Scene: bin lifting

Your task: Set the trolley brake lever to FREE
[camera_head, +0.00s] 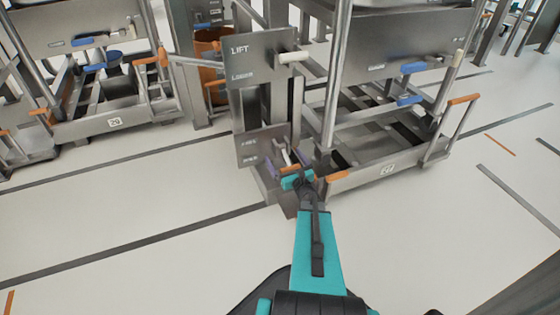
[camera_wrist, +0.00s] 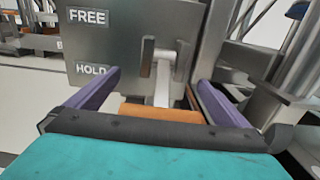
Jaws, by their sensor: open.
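The brake plate (camera_wrist: 110,45) fills the upper middle of the wrist view, with FREE (camera_wrist: 88,17) above HOLD (camera_wrist: 91,69). A pale lever bar (camera_wrist: 162,88) comes off the plate at its right side and ends in an orange grip (camera_wrist: 160,112), low in the view, nearer the HOLD label. My gripper (camera_wrist: 159,80) is open, one purple finger on each side of the lever, with gaps showing. The lower part of the grip is hidden behind the gripper's dark front edge. In the head view my gripper (camera_head: 297,178) is beside the small plate (camera_head: 260,146) low on the trolley post.
Above the brake plate is a LIFT/LOWER plate (camera_head: 262,57) with a pale-handled lever (camera_head: 292,57). The trolley frame (camera_head: 365,172) stands to the right, with an orange-handled bar (camera_head: 463,99). Another trolley (camera_head: 110,118) is at the left. The pale floor in front is clear.

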